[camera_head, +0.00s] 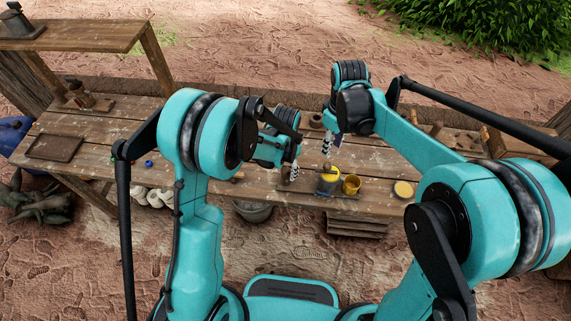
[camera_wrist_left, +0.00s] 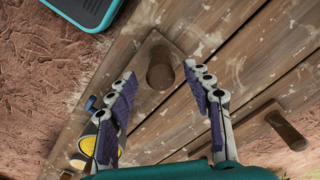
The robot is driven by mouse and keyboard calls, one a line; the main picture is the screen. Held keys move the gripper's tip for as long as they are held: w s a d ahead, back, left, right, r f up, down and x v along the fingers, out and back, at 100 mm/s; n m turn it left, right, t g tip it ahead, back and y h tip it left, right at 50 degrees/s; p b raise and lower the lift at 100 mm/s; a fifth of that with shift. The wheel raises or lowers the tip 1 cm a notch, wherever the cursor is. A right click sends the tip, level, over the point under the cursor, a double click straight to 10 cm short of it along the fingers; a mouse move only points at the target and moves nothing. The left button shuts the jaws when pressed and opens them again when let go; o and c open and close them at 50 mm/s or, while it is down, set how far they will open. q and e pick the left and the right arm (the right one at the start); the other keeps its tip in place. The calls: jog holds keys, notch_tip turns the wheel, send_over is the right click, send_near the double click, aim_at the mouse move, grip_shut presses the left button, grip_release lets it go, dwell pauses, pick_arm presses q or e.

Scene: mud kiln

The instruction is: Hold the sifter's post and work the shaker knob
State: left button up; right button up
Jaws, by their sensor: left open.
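The sifter's wooden post (camera_wrist_left: 160,68) stands on a plank base between and beyond the fingers of my left gripper (camera_wrist_left: 163,108) in the left wrist view. The gripper is open, with no visible contact. In the head view my left gripper (camera_head: 292,173) is low over the table beside the post, which is mostly hidden there. A small blue knob (camera_wrist_left: 90,103) shows at the lower left of the wrist view, near the yellow sifter drum (camera_wrist_left: 86,148), partly behind a finger. In the head view the drum (camera_head: 328,180) sits below my right gripper (camera_head: 329,146), whose jaw opening is unclear.
A bucket (camera_head: 254,210) is below the front edge. Another wooden peg (camera_wrist_left: 287,131) shows in the wrist view.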

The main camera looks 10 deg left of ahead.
pick_arm(q)
notch_tip(320, 180, down, 6)
jog(key=shift+r, duration=0.15)
grip_shut()
dwell(0.7)
